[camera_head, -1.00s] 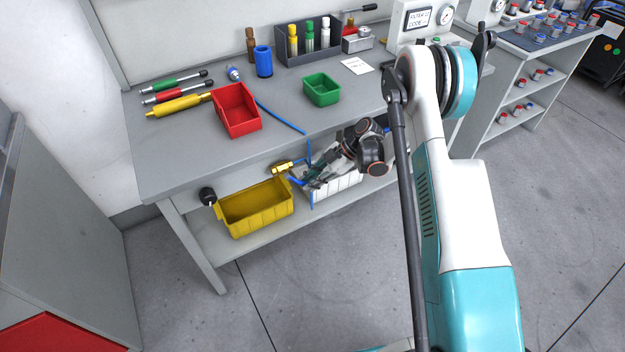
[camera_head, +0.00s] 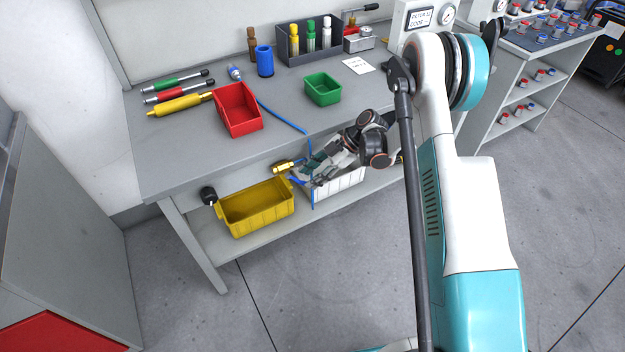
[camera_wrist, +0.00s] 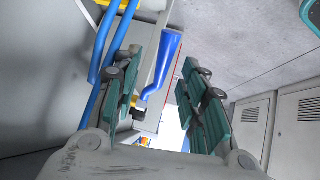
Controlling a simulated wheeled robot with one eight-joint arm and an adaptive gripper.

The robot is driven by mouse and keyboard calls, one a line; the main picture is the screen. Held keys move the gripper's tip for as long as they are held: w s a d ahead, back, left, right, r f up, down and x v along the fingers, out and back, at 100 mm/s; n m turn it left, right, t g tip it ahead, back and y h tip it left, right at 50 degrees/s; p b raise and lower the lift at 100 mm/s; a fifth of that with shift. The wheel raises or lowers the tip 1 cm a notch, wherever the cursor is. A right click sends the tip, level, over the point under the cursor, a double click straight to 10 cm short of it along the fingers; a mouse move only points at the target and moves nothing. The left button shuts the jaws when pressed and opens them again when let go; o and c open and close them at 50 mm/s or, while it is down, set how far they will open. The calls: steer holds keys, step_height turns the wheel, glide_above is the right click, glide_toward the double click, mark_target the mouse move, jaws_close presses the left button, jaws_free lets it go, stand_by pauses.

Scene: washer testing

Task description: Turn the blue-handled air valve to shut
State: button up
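The brass air valve (camera_head: 283,167) sits under the bench's front edge, above the yellow bin, in the head view. Its blue handle (camera_wrist: 167,58) shows in the wrist view as a long blue lever, wider at its upper end. My gripper (camera_wrist: 168,105) is open, with one teal-padded finger on each side of the handle's lower part. The handle lies nearer the left finger; I cannot tell whether they touch. In the head view my gripper (camera_head: 312,176) is just right of the valve and partly hides that area.
Blue hose (camera_wrist: 104,45) runs close by the left finger, and hangs over the bench edge (camera_head: 283,118). A yellow bin (camera_head: 257,213) and a white bin (camera_head: 343,184) stand on the lower shelf. Red (camera_head: 238,122) and green (camera_head: 323,97) bins stand on the bench top.

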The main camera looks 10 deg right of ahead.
step_height(320, 180, up, 7)
stand_by(0.3)
steer(key=shift+r, duration=0.1)
